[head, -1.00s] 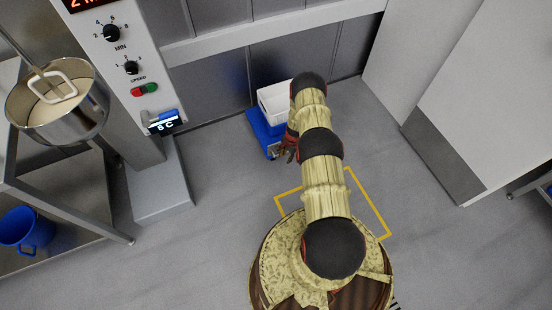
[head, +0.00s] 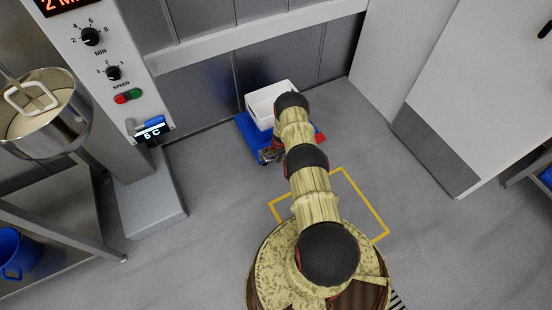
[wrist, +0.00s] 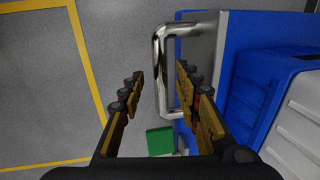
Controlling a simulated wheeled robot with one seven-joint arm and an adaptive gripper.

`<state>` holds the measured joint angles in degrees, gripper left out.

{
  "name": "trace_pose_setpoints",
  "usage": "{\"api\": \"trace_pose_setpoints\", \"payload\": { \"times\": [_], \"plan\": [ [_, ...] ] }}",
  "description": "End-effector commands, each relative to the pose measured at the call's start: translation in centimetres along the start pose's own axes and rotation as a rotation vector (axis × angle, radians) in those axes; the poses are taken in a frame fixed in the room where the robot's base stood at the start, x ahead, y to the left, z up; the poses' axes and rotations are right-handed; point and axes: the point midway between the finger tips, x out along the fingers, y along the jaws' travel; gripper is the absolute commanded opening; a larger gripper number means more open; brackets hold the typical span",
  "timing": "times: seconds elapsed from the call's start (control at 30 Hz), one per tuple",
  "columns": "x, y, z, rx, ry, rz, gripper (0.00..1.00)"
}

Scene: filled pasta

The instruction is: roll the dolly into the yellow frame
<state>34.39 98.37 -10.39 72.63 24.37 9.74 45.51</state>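The blue dolly (head: 250,138) stands on the floor by the back wall and carries a white crate (head: 260,110). Its chrome handle (wrist: 161,75) shows in the wrist view, with the blue deck (wrist: 250,60) to its right. My gripper (wrist: 163,92) is open, with one finger on each side of the handle's bar. I cannot tell whether either finger touches it. In the head view my gripper (head: 270,153) is at the dolly's near edge, partly hidden by my arm. The yellow frame (head: 365,204) is marked on the floor nearer to me, right of the dolly, partly behind my arm.
A machine column (head: 150,200) and a steel table (head: 60,225) with a blue bucket (head: 18,253) stand at left. A white cabinet (head: 470,90) is at right. The floor between dolly and frame looks clear. A green patch (wrist: 160,141) lies near the handle.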

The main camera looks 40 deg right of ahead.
Motion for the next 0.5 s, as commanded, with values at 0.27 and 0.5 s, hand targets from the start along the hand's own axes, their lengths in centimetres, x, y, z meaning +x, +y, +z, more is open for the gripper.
{"api": "trace_pose_setpoints", "payload": {
  "times": [0.27, 0.5],
  "plan": [
    [0.52, -0.06, -0.01, -0.002, 0.001, -0.001, 0.33],
    [0.50, -0.05, -0.01, -0.002, 0.000, 0.000, 0.24]
  ]
}}
